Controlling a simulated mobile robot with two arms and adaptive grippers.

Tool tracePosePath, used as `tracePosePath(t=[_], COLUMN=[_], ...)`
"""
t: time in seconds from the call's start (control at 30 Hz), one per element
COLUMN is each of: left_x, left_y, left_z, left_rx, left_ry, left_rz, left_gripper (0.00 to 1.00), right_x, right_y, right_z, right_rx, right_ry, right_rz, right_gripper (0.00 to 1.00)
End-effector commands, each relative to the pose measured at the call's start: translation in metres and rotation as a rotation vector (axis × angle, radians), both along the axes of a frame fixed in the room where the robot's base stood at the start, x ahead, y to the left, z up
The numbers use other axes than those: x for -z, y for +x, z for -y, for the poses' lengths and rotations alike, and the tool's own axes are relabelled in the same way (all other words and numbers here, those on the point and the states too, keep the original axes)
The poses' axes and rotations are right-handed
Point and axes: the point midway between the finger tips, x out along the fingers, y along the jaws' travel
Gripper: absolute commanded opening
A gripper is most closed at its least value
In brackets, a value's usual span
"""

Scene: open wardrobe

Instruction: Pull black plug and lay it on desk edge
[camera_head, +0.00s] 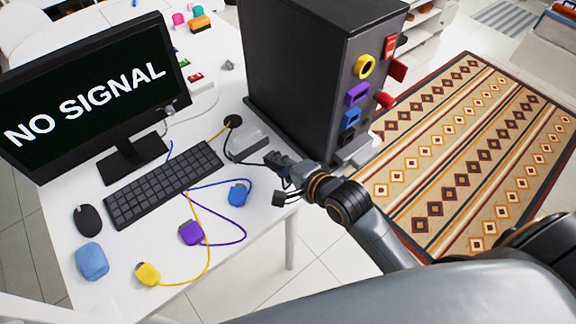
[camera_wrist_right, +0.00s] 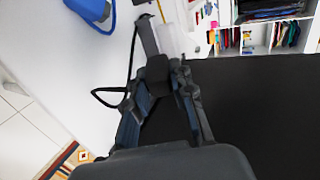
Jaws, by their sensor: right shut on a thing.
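My right gripper (camera_head: 284,178) reaches in from the right, above the desk's right edge and in front of the dark tower (camera_head: 292,60). It is shut on the black plug (camera_wrist_right: 157,72), which shows between its fingers (camera_wrist_right: 163,92) in the right wrist view. In the head view the fingers largely hide the plug. A black cable (camera_head: 238,157) runs from a round desk grommet (camera_head: 233,121) toward the gripper. The plug is apart from the tower's black socket (camera_head: 346,138). The white desk (camera_head: 130,190) lies left of the gripper. My left gripper is not in view.
Blue (camera_head: 238,194), purple (camera_head: 191,232) and yellow (camera_head: 148,274) plugs lie along the desk's front edge with their cables. A keyboard (camera_head: 164,184), mouse (camera_head: 88,219) and monitor (camera_head: 90,90) stand further left.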

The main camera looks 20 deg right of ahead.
Motion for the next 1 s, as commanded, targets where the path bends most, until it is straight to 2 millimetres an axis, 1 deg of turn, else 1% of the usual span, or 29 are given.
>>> tracePosePath(t=[0.03,0.13,0.23,0.37,0.57,1.0], left_x=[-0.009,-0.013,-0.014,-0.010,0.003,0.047], left_y=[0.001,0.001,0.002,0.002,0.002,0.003], left_z=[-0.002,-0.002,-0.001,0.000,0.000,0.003], left_rx=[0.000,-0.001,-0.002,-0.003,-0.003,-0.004], left_ry=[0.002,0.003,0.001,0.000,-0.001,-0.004], left_rz=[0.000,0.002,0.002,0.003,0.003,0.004], left_gripper=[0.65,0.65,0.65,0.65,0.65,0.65], right_x=[-0.004,0.000,0.003,0.007,0.018,0.053], right_y=[0.010,0.020,0.026,0.027,0.027,0.027], right_z=[0.007,0.018,0.025,0.027,0.026,0.026], right_rx=[0.001,0.017,0.028,0.032,0.032,0.031], right_ry=[-0.020,-0.032,-0.036,-0.036,-0.036,-0.036], right_rz=[-0.024,-0.071,-0.096,-0.105,-0.104,-0.101], right_gripper=[0.00,0.00,0.00,0.00,0.00,0.00])
